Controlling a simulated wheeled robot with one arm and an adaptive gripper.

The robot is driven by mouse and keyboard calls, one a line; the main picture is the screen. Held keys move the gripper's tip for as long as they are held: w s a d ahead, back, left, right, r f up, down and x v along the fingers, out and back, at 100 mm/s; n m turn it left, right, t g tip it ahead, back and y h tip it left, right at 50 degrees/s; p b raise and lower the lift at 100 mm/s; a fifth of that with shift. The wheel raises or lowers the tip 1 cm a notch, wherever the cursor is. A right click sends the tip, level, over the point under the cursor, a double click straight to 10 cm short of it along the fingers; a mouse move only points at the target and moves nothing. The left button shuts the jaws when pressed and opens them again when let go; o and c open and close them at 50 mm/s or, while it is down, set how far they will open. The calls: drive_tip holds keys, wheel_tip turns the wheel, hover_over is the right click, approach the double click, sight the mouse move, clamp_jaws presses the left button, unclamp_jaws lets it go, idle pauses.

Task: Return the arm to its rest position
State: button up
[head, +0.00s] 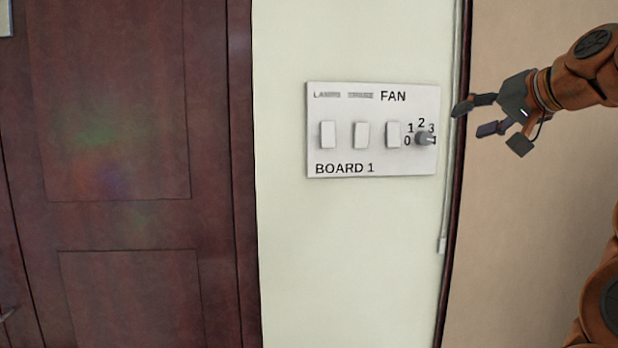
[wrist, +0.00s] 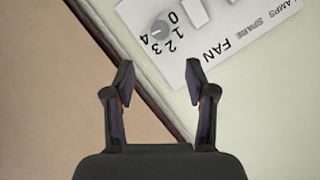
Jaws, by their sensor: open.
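My gripper (head: 466,118) is at the right in the head view, at the end of my orange-brown arm. It is open and empty, to the right of the switch board (head: 340,168) and apart from it.
A dark wooden door (head: 120,150) fills the left. The pale wall (head: 345,260) carries the board, which has several white rocker switches (head: 362,135). A dark vertical trim (head: 456,210) and a thin conduit run between the board and the tan wall (head: 520,240) on the right.

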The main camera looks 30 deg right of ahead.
drive_tip(key=w+a+f+n+g+y, duration=0.2)
drive_tip(key=w+a+f, duration=0.15)
drive_tip(key=a, duration=0.45)
drive_tip(key=w+a+f+n+g+y, duration=0.1)
drive_tip(key=w+a+f+n, duration=0.2)
drive_tip(key=a, duration=0.4)
drive_tip(key=a+f+n+g, duration=0.2)
drive_tip(key=a+f+g, duration=0.2)
drive_tip(key=a+f, duration=1.1)
drive_tip(key=s+a+f+g, duration=0.3)
drive_tip(key=s+f+g, duration=0.1)
drive_tip(key=s+f, duration=0.8)
drive_tip(key=s+a+f+n+g+h, duration=0.1)
drive_tip(key=s+a+f+g, duration=0.2)
drive_tip(key=s+f, duration=1)
wheel_tip(320, 180, down, 5)
drive_tip(key=shift+g+h, duration=0.3)
drive_tip(key=shift+g, duration=0.7)
drive_tip(key=shift+a, duration=0.1)
